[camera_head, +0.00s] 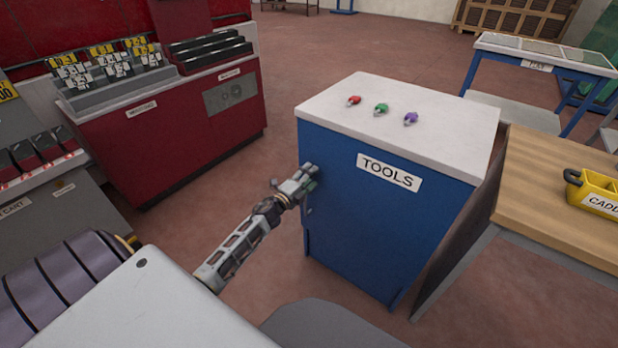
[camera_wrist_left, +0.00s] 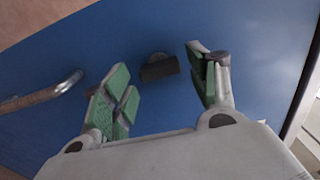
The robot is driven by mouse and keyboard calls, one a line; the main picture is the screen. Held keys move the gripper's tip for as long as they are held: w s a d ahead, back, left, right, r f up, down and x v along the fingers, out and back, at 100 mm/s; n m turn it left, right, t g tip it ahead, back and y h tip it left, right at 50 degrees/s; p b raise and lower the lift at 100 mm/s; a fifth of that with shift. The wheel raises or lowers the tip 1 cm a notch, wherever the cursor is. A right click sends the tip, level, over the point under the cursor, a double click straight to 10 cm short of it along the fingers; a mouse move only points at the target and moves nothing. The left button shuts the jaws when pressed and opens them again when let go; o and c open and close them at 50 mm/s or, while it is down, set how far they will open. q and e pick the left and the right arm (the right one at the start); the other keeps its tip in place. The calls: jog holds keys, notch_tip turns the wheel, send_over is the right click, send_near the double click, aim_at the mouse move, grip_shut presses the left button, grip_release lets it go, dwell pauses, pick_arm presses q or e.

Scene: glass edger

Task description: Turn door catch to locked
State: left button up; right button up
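The door catch (camera_wrist_left: 157,68) is a small dark piece on the blue door, seen in the left wrist view. It lies between and just beyond my left gripper's fingertips, with blue door visible on both sides of it. My left gripper (camera_head: 309,176) is at the upper left part of the blue TOOLS cabinet (camera_head: 365,225) in the head view. Its green-padded fingers stand apart in the left wrist view (camera_wrist_left: 160,75), with nothing held. Whether a finger touches the catch cannot be told. In the head view the gripper hides the catch. My right gripper is not in view.
A metal door handle (camera_wrist_left: 45,92) stands out left of the catch in the left wrist view. Red, green and purple small items lie on the cabinet's white top (camera_head: 440,105). A wooden bench (camera_head: 545,205) stands right, a red cabinet (camera_head: 190,135) left. Floor between is clear.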

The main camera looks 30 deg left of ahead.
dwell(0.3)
pick_arm(q)
jog(key=shift+s, duration=0.15)
jog(key=s+a, duration=0.1)
jog(key=s, duration=1)
jog(key=shift+s, duration=0.3)
dwell(0.3)
dwell(0.7)
